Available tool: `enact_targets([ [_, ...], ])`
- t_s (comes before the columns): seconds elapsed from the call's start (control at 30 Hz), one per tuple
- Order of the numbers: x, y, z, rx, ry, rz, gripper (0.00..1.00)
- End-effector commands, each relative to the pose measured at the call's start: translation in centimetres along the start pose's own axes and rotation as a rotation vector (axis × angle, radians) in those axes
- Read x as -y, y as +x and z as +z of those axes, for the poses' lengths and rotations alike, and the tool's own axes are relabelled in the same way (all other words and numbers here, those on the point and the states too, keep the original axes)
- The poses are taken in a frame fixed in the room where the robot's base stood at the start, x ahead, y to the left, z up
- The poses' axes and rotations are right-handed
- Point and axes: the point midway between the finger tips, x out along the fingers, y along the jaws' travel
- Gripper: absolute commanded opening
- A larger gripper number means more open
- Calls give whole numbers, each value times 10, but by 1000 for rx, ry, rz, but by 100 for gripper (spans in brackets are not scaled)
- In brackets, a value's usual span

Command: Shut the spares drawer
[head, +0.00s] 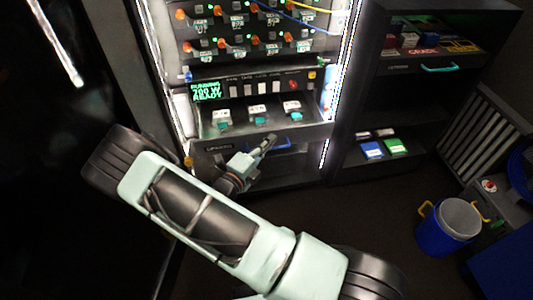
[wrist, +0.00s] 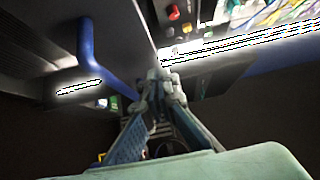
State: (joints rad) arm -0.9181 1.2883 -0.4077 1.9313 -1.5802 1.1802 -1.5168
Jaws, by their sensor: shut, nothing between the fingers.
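A grey drawer front with a small label plate (head: 217,147), too small to read surely, crosses the lower part of the lit rack. It has a blue bar handle (head: 284,146), partly hidden behind my gripper (head: 268,141). Above this front is a grey tray space holding white blocks with teal parts; I cannot tell how far the drawer stands out. My gripper is shut and empty, its tips close in front of the handle. In the wrist view the blue handle (wrist: 87,48) is left of my gripper (wrist: 168,85), apart from it; contact with the front cannot be told.
Above is a control panel with a green text screen (head: 211,91) and rows of orange knobs. To the right, a dark shelf unit has a drawer with a teal handle (head: 440,68). A blue bucket (head: 447,229) stands on the dark floor. Floor between is clear.

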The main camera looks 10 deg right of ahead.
Motion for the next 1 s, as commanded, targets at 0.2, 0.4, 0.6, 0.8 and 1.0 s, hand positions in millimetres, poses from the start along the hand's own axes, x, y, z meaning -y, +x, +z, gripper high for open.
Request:
enact_targets([
  [0.2,0,9,9,-1,1,0,0],
  [0.4,1,9,10,0,0,0,0],
  [0.6,0,13,14,-1,3,0,0],
  [0.8,-2,44,44,-2,6,0,0],
  [1.0,-4,79,79,-2,6,0,0],
])
